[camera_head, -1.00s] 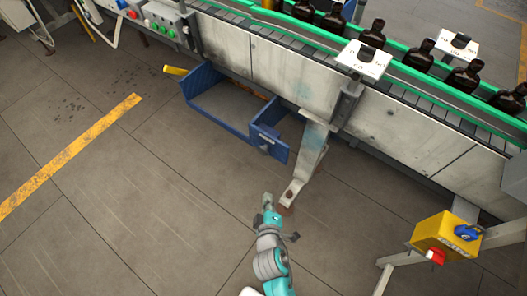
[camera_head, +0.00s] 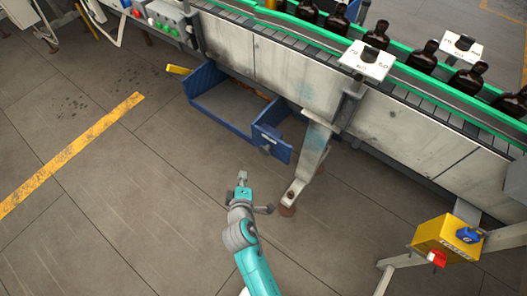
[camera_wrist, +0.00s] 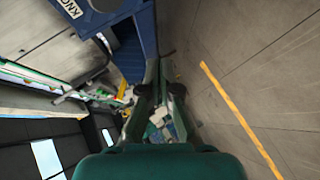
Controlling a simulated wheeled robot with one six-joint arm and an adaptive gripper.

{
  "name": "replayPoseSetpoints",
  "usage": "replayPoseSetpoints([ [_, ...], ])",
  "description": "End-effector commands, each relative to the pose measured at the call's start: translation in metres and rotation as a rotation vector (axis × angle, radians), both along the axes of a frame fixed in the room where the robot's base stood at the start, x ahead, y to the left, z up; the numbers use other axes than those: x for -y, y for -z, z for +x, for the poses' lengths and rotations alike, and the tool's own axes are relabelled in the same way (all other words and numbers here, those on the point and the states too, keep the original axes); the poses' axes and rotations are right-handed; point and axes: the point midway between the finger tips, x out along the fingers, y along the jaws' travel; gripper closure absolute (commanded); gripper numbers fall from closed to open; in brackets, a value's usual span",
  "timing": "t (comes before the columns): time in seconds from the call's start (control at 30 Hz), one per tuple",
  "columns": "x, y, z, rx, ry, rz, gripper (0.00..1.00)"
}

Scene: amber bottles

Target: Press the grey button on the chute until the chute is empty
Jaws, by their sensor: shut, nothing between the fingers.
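A blue open-topped chute or bin (camera_head: 222,119) stands on the floor below the conveyor. Its front right panel (camera_head: 274,145) carries a small grey part (camera_head: 265,149), too small to confirm as the button. The inside that I can see looks bare; its right end is partly hidden. My gripper (camera_head: 242,178) is shut and empty, below and left of that panel in the head view, apart from it. In the wrist view my gripper (camera_wrist: 158,90) points past a blue wall (camera_wrist: 130,50) with a partly cut-off label.
The conveyor (camera_head: 300,60) carries several dark bottles (camera_head: 376,35). A metal leg (camera_head: 312,155) stands right of the blue panel. A yellow box (camera_head: 445,238) with a red button is at lower right. Open floor lies to the left, with a yellow stripe (camera_head: 75,150).

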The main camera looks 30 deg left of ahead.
Motion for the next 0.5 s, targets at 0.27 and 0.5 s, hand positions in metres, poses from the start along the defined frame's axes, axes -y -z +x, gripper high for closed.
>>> replayPoseSetpoints([
  [0.27,0.003,-0.001,0.032,0.001,0.004,0.001,1.00],
  [0.5,0.005,-0.001,0.061,0.001,0.003,0.001,1.00],
])
